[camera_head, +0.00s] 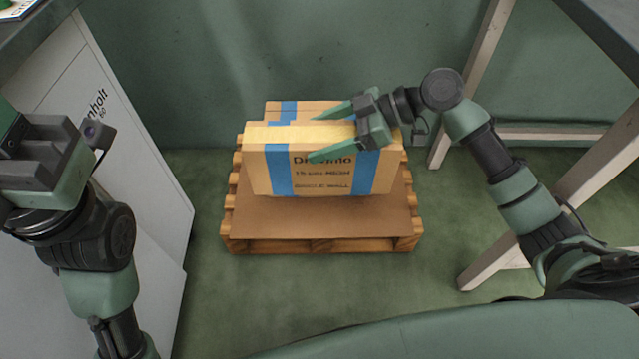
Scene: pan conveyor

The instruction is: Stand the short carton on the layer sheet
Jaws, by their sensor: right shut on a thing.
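A tan carton (322,178) with blue bands, a yellow strip along its top and dark print is upright over the pallet. My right gripper (332,135) is shut on its upper edge, one finger in front and one behind. I take it to be the short carton. The brown layer sheet (320,220) covers the wooden pallet; its front part is bare. I cannot tell whether the carton's bottom touches the sheet. A second blue-banded carton (290,106) shows behind, mostly hidden. My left gripper (40,160) is at the left edge, its fingers not clear.
The wooden pallet (320,246) lies on green floor. A white cabinet (105,75) stands at the left. A table with pale legs (472,80) stands at the right. The floor around the pallet's front is clear.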

